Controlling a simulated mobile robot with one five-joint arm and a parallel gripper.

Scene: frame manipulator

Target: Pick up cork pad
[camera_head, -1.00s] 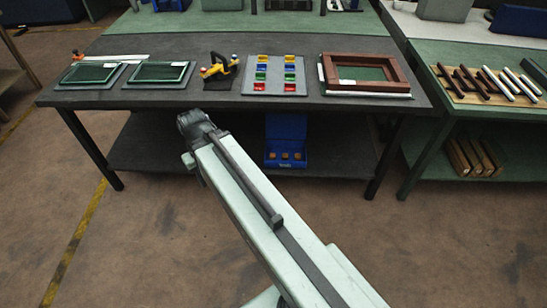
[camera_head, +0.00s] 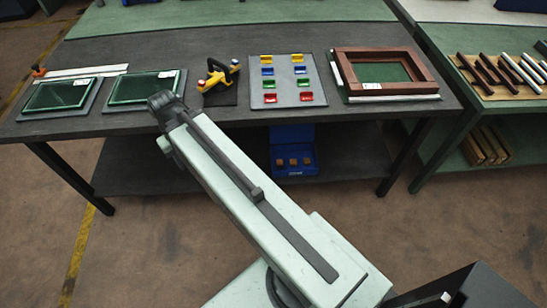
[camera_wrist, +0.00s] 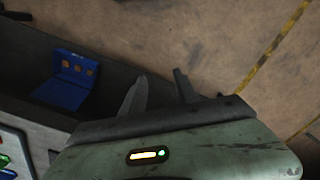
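Several small brown squares, which look like the cork pads (camera_head: 293,161), sit in an open blue box (camera_head: 290,137) on the lower shelf of the dark table. They also show in the wrist view (camera_wrist: 78,68), in the blue box (camera_wrist: 62,94) at upper left. My gripper (camera_wrist: 160,84) is open in the wrist view, its two dark fingers apart with only floor and shelf edge behind them. It is empty and away from the box, which lies to its left.
The dark tabletop (camera_head: 215,122) overhangs the shelf (camera_head: 345,160). A green table stands right. Floor in front is clear.

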